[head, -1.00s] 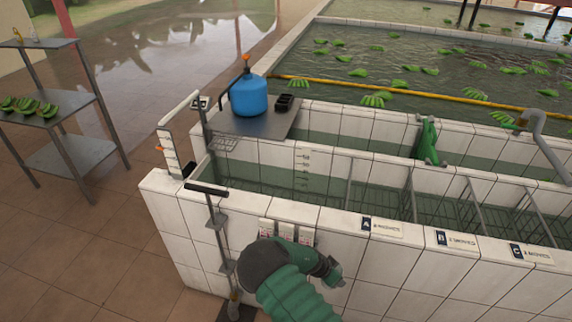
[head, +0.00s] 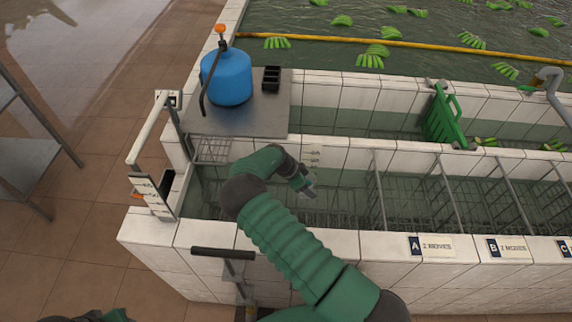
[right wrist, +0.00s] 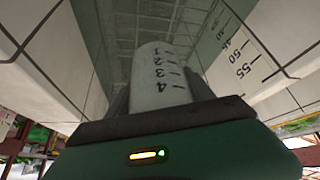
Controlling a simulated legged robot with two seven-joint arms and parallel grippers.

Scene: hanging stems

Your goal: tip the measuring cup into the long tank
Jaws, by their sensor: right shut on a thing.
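The long tank (head: 378,246) is tiled white, with greenish water and wire dividers. My right arm reaches over its front wall, and my right gripper (head: 305,186) is over the tank's left part. It is shut on the measuring cup (right wrist: 158,78), a pale cup with marks 1 to 4. In the head view the cup is small and mostly hidden by the gripper, so its tilt and contents cannot be told. The right wrist view looks down the tank (right wrist: 240,72), with a depth scale on its wall.
A blue sprayer tank (head: 227,77) and a black holder (head: 271,79) stand on a metal shelf (head: 240,117) behind the gripper. A white gauge post (head: 152,190) stands at the tank's left end.

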